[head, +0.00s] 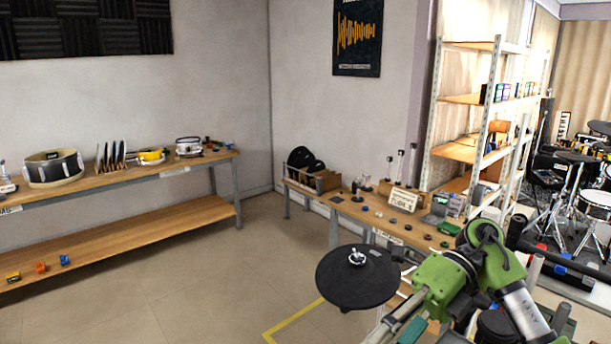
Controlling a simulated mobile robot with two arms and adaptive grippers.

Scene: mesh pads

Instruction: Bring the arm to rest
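A green, black and silver arm, which looks like my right arm, shows at the lower right. It bends at a raised joint. From there a green link slopes down to the left and runs out of the bottom edge. I see no gripper fingers on it in this view. My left arm and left gripper do not show. A round black pad (357,280) with a silver wing-nut fitting on top stands left of the arm. The arm's green link passes close to the pad's right side in the picture; I cannot tell the gap in depth.
A wooden bench (345,207) with small parts and a labelled box (402,200) stands behind the pad. A long workbench (110,182) runs along the left wall. A metal shelf (468,98) and a drum kit (595,205) are at right. The floor (190,285) at left is clear.

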